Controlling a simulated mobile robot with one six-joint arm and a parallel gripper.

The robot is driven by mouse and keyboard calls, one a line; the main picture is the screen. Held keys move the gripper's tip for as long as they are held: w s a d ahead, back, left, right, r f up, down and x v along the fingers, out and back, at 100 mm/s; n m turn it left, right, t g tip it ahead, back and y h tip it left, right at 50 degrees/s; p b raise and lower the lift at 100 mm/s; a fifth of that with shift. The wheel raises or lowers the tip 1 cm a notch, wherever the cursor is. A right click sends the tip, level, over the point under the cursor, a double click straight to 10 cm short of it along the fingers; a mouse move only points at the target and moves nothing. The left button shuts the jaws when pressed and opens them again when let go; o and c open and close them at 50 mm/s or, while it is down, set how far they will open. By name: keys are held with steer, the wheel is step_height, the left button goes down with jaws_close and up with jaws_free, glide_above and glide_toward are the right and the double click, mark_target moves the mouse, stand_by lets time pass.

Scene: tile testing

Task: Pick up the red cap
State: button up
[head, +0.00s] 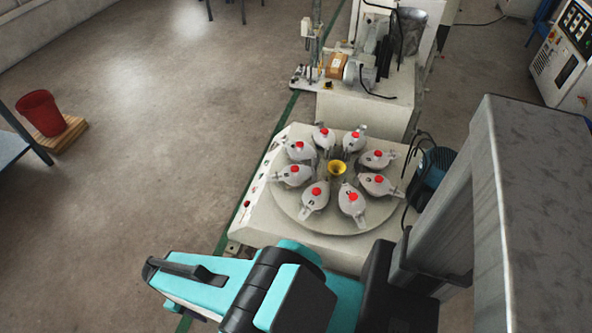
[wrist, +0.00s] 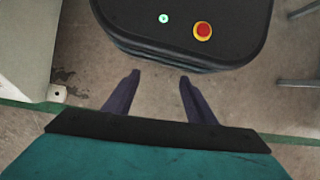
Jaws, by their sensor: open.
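Several red caps sit on grey jars arranged in a ring on a round turntable (head: 335,226) in the head view. One red cap (head: 352,197) is on the nearest jar (head: 352,208), and another red cap (head: 316,191) is on the jar to its left. Which one the task means cannot be told. My gripper (wrist: 158,77) shows in the wrist view with its two dark fingers apart and nothing between them. It points down toward the floor, away from the caps. No cap shows in the wrist view. In the head view my teal arm lies in front of the machine, and the fingers cannot be made out.
A second machine (head: 365,112) stands behind. A red bucket (head: 39,113) sits at far left. Open floor (head: 150,150) lies left.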

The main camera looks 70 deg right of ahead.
steer(key=w+d+r+n+t+b, duration=0.1)
steer(key=w+d+r+n+b, duration=0.15)
steer(key=d, duration=0.75)
steer(key=w+d+r+n+h+b, duration=0.1)
steer(key=w+d+r+b, duration=0.2)
steer(key=d, duration=0.7)
steer(key=w+d+r+n+t+b, duration=0.1)
steer(key=w+d+b, duration=0.3)
steer(key=d, duration=0.6)
steer(key=s+d+r+n+b, duration=0.1)
steer(key=s+d+r, duration=0.3)
steer(key=d, duration=0.5)
steer(key=s+d+r+n+h+b, duration=0.1)
steer(key=s+d+r+b, duration=0.1)
steer(key=s+d+r, duration=0.3)
steer(key=s+d+r+n+h+b, duration=0.1)
steer(key=s+d+r, duration=0.4)
steer(key=d, duration=0.9)
steer(key=shift+s+r+n+b, duration=0.3)
steer(key=shift+s+b, duration=0.2)
steer(key=shift+b, duration=0.25)
steer(key=shift+d+f, duration=0.1)
steer(key=b, duration=0.2)
glide_above(295, 169)
steer(key=w+a, duration=0.2)
step_height(295, 169, down, 8)
steer(key=shift+d, duration=0.25)
steer(key=shift+f, duration=0.1)
